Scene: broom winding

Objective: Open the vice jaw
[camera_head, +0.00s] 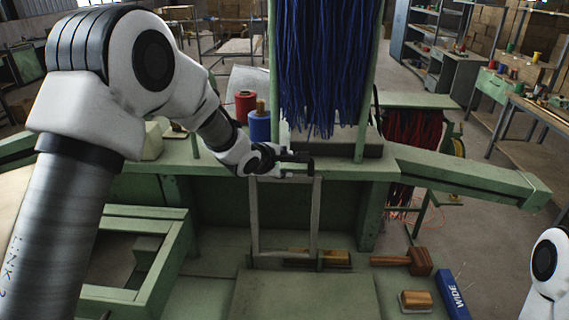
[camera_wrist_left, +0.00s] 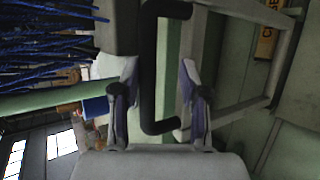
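My left gripper (camera_head: 293,164) is at the front edge of the green bench, by the upper end of a pale upright frame (camera_head: 285,215). In the left wrist view a black bracket-shaped handle (camera_wrist_left: 150,75) lies between the two spread fingers of this gripper (camera_wrist_left: 160,105). The left finger is close to the bar; a gap shows on the right side. Contact cannot be made out. I cannot tell for sure which part is the vice jaw; the handle sits against a green surface. Of my right arm only a white link shows at the right edge; its gripper is out of view.
Blue bristles (camera_head: 325,60) hang behind the gripper. Red (camera_head: 245,104) and blue (camera_head: 260,126) spools stand on the bench (camera_head: 345,170). A wooden mallet (camera_head: 405,260), a brush (camera_head: 416,301) and a blue box (camera_head: 453,294) lie lower right. A green beam (camera_head: 470,178) extends right.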

